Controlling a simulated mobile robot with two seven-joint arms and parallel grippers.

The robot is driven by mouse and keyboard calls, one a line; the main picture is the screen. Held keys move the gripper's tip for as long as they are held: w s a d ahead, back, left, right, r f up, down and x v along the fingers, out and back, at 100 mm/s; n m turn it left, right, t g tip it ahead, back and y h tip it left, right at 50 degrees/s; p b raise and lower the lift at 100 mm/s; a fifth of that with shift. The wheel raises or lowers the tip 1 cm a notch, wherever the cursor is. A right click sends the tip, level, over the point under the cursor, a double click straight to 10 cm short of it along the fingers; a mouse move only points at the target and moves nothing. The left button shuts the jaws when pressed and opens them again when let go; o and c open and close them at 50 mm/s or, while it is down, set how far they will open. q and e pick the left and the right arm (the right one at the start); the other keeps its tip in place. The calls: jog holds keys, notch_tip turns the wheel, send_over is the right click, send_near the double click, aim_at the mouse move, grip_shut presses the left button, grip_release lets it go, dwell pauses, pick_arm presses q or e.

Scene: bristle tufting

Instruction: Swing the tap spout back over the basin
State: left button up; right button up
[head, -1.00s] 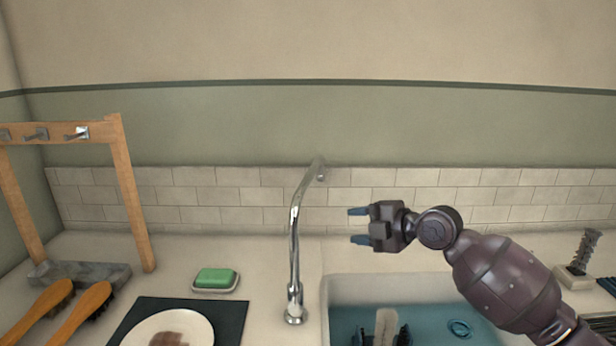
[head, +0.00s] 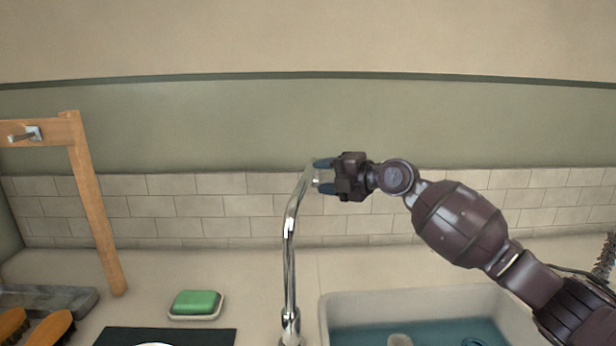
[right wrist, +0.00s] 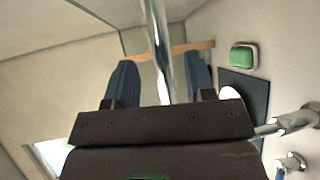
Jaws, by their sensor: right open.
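The chrome tap (head: 290,260) stands on the counter left of the basin's near left part. Its spout (head: 302,192) rises and bends towards the back wall, with its end not over the basin (head: 335,308). My right gripper (head: 322,176) is at the spout's upper end, coming from the right. In the right wrist view, the two blue fingers of the right gripper (right wrist: 160,80) stand open, with the chrome tube (right wrist: 160,40) between them and a gap on each side. I cannot tell whether either finger touches it. My left gripper is not in view.
A green soap (head: 196,301) on a dish sits left of the tap, behind a dark mat (head: 165,337). A wooden rack (head: 90,190) stands at the left, with brushes (head: 45,330) below it. The tiled wall (head: 240,205) is behind the tap.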

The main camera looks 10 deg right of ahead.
aim_at(308, 176)
jog(key=shift+x, duration=2.4)
jog(key=shift+c, duration=0.4)
grip_shut()
